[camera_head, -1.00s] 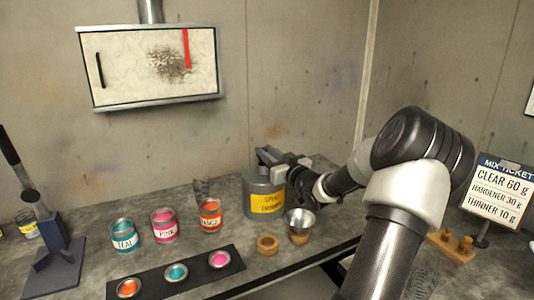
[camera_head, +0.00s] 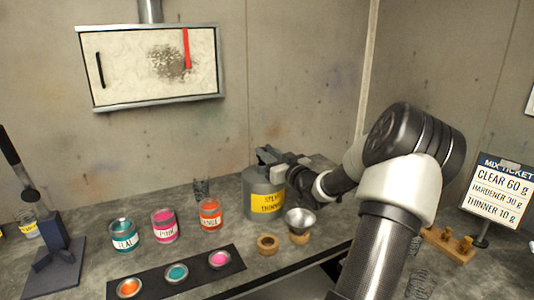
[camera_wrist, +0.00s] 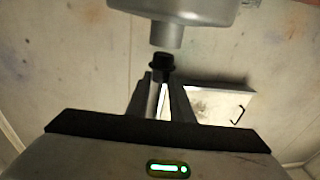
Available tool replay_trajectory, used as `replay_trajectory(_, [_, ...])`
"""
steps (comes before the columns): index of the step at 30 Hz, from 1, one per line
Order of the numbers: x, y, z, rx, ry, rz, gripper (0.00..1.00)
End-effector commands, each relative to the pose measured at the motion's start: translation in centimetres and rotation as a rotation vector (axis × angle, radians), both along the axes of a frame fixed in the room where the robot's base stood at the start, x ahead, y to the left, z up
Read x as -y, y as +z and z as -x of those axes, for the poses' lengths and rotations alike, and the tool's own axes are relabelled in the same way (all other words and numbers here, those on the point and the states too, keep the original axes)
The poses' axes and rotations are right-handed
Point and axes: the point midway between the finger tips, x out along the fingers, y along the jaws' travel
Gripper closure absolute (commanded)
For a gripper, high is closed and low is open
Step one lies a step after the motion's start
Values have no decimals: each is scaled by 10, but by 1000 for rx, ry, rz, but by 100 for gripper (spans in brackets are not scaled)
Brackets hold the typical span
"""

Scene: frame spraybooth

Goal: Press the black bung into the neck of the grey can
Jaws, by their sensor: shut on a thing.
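The grey can (camera_head: 253,198) with a yellow label stands on the bench, its top partly hidden by my gripper (camera_head: 267,155). In the wrist view, the can's body (camera_wrist: 185,8) and its neck (camera_wrist: 167,36) show at the top, the neck pointing down the picture. The black bung (camera_wrist: 160,66) is between the fingertips of my gripper (camera_wrist: 161,82), which is shut on it. The bung lies close to the neck's open end, with a narrow gap in the picture and slightly left of the neck's middle. The bung cannot be made out in the head view.
A metal funnel (camera_head: 299,220) on a wooden stand and a wooden ring (camera_head: 267,243) stand close in front of the can. Orange (camera_head: 210,214), pink (camera_head: 164,224) and teal (camera_head: 123,236) paint cans stand left. A mix ticket sign (camera_head: 500,190) stands right.

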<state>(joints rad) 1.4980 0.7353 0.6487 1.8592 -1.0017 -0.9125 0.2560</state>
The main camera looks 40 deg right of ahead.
Motion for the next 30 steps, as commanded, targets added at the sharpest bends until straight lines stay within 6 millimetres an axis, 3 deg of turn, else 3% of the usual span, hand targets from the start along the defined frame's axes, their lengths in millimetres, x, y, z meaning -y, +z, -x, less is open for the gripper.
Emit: replay_trajectory(30, [0,-20,0,-1,-1,0,100])
